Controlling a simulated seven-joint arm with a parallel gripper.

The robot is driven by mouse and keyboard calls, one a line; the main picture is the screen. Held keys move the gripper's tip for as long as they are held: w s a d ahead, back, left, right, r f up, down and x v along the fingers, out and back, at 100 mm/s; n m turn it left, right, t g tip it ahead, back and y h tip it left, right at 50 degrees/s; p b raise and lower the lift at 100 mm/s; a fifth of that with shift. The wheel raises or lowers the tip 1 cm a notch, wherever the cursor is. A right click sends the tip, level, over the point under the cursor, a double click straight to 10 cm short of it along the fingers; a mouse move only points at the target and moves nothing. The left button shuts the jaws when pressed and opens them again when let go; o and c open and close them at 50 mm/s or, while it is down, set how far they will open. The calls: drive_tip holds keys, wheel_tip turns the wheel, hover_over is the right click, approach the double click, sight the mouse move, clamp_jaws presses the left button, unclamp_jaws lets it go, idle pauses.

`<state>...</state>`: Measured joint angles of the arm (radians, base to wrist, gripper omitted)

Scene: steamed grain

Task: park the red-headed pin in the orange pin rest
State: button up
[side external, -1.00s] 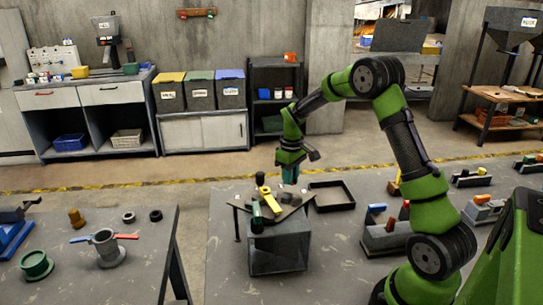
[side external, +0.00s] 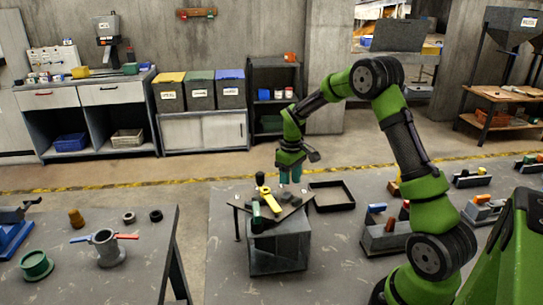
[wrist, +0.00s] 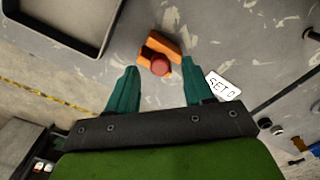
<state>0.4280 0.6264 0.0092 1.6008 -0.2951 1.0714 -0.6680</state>
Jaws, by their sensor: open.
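The red-headed pin shows in the wrist view as a round red head (wrist: 160,68), seen nearly from above. It lies against the orange pin rest (wrist: 167,43), whose two orange bars stand on either side of a dark gap. Whether the pin is fully seated cannot be told. My gripper (wrist: 158,66) is open, with a teal finger on each side of the head and space between; nothing shows between them as gripped. In the side external view, my gripper (side external: 290,174) points down behind the small stand. I cannot make out the pin or rest there.
A dark shallow tray (side external: 331,207) lies right of my gripper; it also shows in the wrist view (wrist: 98,40). A small stand (side external: 280,243) with a yellow-handled piece (side external: 266,198) is in front. A white label (wrist: 222,87) lies near the right finger.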

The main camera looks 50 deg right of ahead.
wheel_tip(320, 180, up, 17)
idle(0.4)
drive_tip(key=shift+f, duration=0.1)
drive_tip(key=s+a+r+m+t+y, duration=0.2)
drive_tip(key=s+a+t, duration=0.5)
drive_tip(key=s+a, duration=1.2)
drive_tip(key=a+m, duration=0.1)
drive_tip(key=a, duration=0.2)
drive_tip(key=shift+a+r+m, duration=0.15)
drive_tip(key=shift+a+m, duration=0.05)
drive_tip(key=shift+m, duration=0.1)
